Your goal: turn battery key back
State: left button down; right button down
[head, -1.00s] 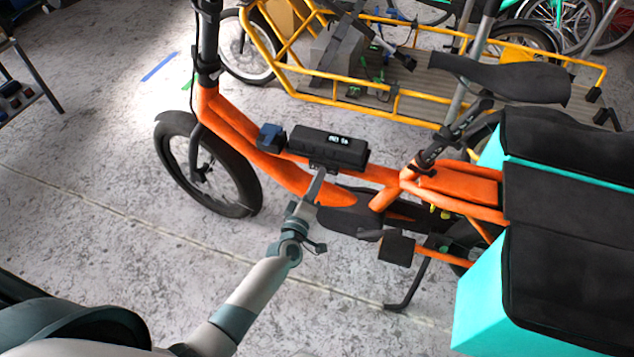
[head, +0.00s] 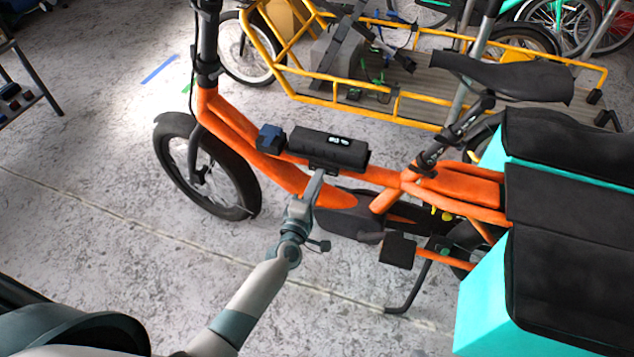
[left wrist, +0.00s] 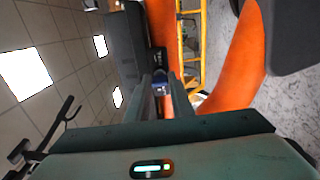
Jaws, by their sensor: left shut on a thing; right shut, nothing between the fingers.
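In the left wrist view the battery (left wrist: 126,45) stands left of the fingers (left wrist: 160,90). The fingers are shut on the battery key, which is mostly hidden. A small blue piece shows between them, but I cannot tell whether it is the key or something behind. My right gripper is not in view.
The crank and pedal (head: 398,251) are right of my left arm. A yellow cargo bike (head: 400,100) stands behind.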

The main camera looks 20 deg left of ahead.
pick_arm(q)
jog(key=c, duration=1.6)
grip_release()
jog(key=shift+o, duration=0.2)
jog(key=shift+s, duration=0.15)
jog(key=s, duration=1.7)
jog(key=shift+a, duration=0.35)
pick_arm(e)
jog(key=shift+d, duration=0.3)
jog(key=shift+s, duration=0.2)
